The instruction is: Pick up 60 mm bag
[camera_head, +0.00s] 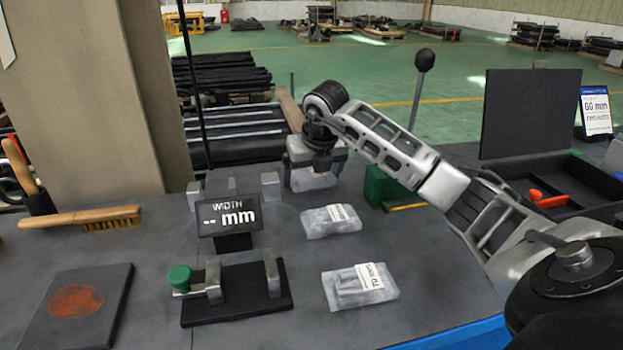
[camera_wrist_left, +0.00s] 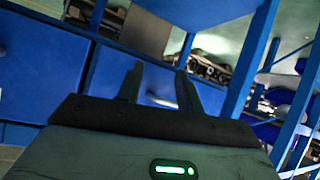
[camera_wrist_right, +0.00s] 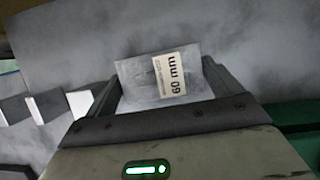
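The 60 mm bag (camera_wrist_right: 135,85) is a clear, pale bag with a white label reading 60 mm in the right wrist view. In the head view the bag (camera_head: 314,181) lies at the back of the bag row, partly hidden under my right gripper (camera_head: 316,160). My right gripper (camera_wrist_right: 162,85) points down over it with fingers wide apart, one on each side of the bag. Whether they touch it is unclear. My left gripper (camera_wrist_left: 160,88) is open and empty in the left wrist view, away from the table, facing blue framing.
Two more labelled bags lie nearer, a middle bag (camera_head: 330,221) and a front bag (camera_head: 360,287). A width display (camera_head: 227,215) and a green-knobbed fixture (camera_head: 235,290) stand left of them. A green block (camera_head: 383,188) is close right of my right gripper. A 60 mm sign (camera_head: 595,111) stands far right.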

